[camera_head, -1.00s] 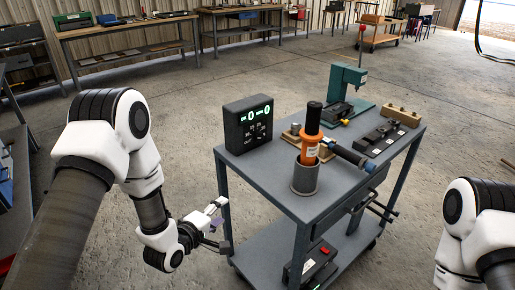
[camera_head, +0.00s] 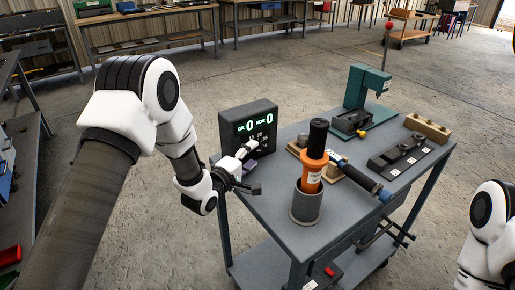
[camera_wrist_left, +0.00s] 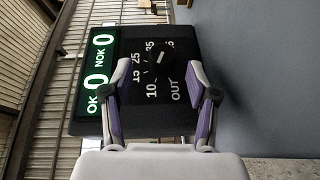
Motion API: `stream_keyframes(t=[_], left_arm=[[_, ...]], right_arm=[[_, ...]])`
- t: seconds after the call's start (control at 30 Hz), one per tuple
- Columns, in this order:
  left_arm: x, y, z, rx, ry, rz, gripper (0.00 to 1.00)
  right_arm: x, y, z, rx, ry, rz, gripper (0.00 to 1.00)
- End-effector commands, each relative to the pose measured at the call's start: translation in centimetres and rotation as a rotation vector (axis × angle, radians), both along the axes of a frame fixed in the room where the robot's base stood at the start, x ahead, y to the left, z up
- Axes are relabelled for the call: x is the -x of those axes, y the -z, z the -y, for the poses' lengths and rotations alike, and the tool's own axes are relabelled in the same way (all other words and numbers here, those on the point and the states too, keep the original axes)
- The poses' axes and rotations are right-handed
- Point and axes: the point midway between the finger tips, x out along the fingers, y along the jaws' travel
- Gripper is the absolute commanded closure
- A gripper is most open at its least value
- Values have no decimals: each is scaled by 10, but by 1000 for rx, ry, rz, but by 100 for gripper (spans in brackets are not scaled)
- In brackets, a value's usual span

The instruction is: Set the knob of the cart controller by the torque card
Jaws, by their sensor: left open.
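The cart controller (camera_head: 249,128) is a black box with a green lit display, OK 0 and NOK 0, at the cart's back left corner. Its dark round knob (camera_wrist_left: 160,57) shows in the left wrist view, ringed by white numbers such as 10, 15, 25 and 35. The view is turned sideways and I cannot tell the exact setting. My left gripper (camera_head: 249,162) is open in front of the controller's face; its two fingers (camera_wrist_left: 152,85) straddle the dial area, apart from the knob. I cannot make out a torque card. My right gripper is out of view.
The grey cart top (camera_head: 275,215) holds an orange and black tool (camera_head: 314,160) in a grey cup (camera_head: 306,205), right of my left gripper. A blue and black tool (camera_head: 358,178), a green press (camera_head: 366,100), a black block (camera_head: 398,155) and a wooden block (camera_head: 427,128) stand further right.

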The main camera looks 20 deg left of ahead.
Motion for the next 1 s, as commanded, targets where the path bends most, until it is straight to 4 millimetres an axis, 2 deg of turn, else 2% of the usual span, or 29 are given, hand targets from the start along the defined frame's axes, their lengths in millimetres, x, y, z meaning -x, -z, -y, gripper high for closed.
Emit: stream_keyframes(t=[0.17, 0.43, 0.6, 1.0], left_arm=[[-24, 1, 7, -1, 1, 0, 41], [-27, 3, 7, 0, 0, -1, 41], [-27, 2, 7, 0, 0, -1, 100], [-27, -1, 7, -21, -1, -28, 100]], right_arm=[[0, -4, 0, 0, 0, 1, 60], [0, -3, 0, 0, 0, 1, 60], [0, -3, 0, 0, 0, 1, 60], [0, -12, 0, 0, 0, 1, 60]])
